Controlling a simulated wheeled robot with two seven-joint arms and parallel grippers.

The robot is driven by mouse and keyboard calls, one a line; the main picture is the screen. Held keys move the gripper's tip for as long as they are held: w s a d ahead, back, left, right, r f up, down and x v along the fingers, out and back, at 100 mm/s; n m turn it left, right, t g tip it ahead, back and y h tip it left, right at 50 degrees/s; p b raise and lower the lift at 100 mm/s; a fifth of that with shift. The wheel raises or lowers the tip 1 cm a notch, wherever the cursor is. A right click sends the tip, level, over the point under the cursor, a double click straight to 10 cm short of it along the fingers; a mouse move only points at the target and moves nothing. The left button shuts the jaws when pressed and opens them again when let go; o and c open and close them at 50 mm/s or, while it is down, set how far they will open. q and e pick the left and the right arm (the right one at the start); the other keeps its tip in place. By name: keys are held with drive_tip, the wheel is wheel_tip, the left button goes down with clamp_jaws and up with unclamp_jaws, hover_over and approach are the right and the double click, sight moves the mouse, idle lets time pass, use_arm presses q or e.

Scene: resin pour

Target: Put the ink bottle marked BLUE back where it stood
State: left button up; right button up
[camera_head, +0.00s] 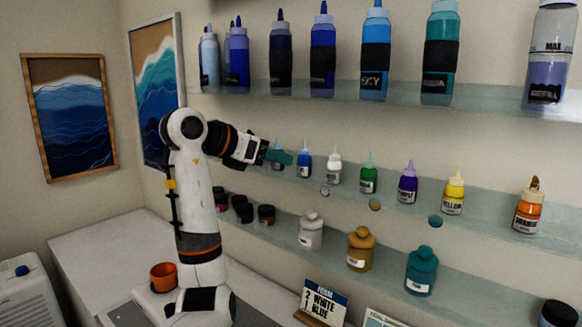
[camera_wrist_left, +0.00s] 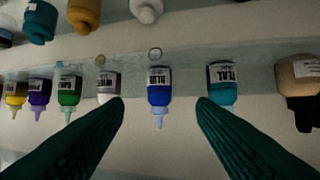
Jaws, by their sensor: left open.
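The ink bottle marked BLUE (camera_head: 304,166), with a blue body and light blue nozzle, stands upright on the middle glass shelf (camera_head: 390,203), left of the white bottle (camera_head: 334,168). My left gripper (camera_head: 288,157), with dark green fingers, is just left of the BLUE bottle in the head view. In the left wrist view, which is upside down, the BLUE bottle (camera_wrist_left: 158,85) appears between the two spread fingertips (camera_wrist_left: 160,102), with gaps on both sides. The gripper is open and empty. A teal bottle (camera_wrist_left: 222,84) stands beside it, partly behind one finger. My right gripper is out of view.
Green (camera_head: 368,178), purple (camera_head: 407,186), yellow (camera_head: 453,196) and orange (camera_head: 528,209) bottles stand along the same shelf. Large bottles stand on the shelf above (camera_head: 400,92). Jars and bottles stand on the shelf below. An orange cup (camera_head: 163,277) is on the counter.

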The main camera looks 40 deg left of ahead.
use_arm(q)
drive_tip(key=shift+v, duration=1.55)
drive_tip(key=shift+w+d, duration=0.1)
